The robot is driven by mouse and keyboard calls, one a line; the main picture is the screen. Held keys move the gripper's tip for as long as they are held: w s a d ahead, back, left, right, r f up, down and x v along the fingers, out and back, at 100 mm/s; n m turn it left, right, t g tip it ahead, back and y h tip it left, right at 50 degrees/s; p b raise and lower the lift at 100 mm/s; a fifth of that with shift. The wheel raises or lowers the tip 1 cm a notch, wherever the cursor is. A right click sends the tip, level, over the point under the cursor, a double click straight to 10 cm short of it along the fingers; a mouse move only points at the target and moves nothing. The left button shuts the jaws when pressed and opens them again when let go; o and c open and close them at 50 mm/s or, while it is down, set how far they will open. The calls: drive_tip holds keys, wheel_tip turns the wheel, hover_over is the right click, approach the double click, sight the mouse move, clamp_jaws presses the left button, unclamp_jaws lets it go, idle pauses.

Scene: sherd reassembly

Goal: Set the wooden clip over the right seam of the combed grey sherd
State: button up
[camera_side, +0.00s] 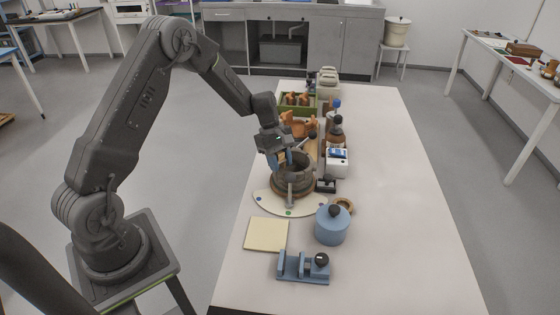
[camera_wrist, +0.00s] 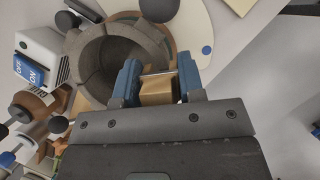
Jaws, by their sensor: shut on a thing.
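A grey pot (camera_side: 293,182) built of sherds stands on a cream board with coloured dots (camera_side: 262,200). Its open mouth shows in the wrist view (camera_wrist: 112,68), with seams down the inner wall. I cannot tell which piece is the combed grey sherd. My gripper (camera_side: 281,160) is at the pot's left rim, pointing down. In the wrist view its blue jaws (camera_wrist: 157,82) are shut on the tan wooden clip (camera_wrist: 157,92), close beside the pot's rim. Whether the clip touches the rim is hidden. The clip is not clear in the side view.
A blue jar with a black knob (camera_side: 332,226), a blue clamp fixture (camera_side: 303,268) and a cream pad (camera_side: 266,235) are in front. A white switch box (camera_side: 338,163) and a black block (camera_side: 326,185) stand right of the pot. The table's right side is clear.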

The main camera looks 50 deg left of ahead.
sight(280, 152)
drive_tip(key=shift+f, duration=0.65)
idle(0.6)
idle(0.3)
drive_tip(key=o, duration=0.8)
drive_tip(key=shift+c, duration=0.2)
drive_tip(key=shift+r, duration=0.15)
drive_tip(key=shift+r, duration=2.15)
